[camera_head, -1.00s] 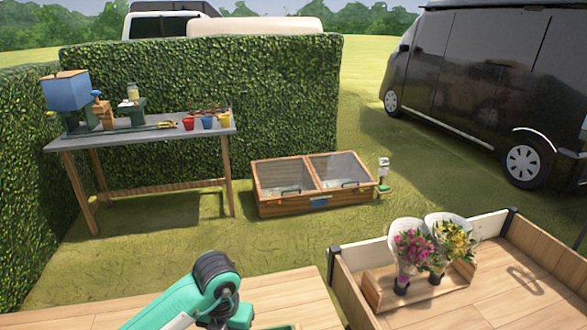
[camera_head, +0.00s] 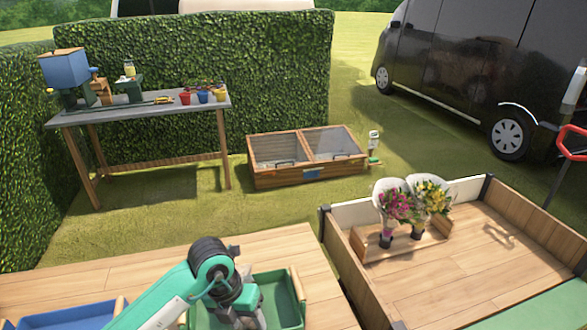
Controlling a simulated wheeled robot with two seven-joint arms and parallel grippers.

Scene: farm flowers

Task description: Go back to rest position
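My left arm comes in from the lower left in teal and black, with its dark wrist over a green tray (camera_head: 284,289) on the wooden table (camera_head: 154,247). The fingers of my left gripper are not clearly seen at the bottom edge. My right gripper is out of view. Two wrapped bouquets, one pink (camera_head: 394,207) and one yellow (camera_head: 430,197), stand upright in a wooden holder (camera_head: 375,246) inside a wooden-sided cart bed (camera_head: 450,269) on the right. No gripper is near them.
A blue tray (camera_head: 74,316) lies at the lower left. A potting bench (camera_head: 140,113) with several pots stands by the hedge (camera_head: 200,60). A cold frame (camera_head: 307,158) sits on the grass. A black van (camera_head: 480,70) is at the right. The cart bed's middle is clear.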

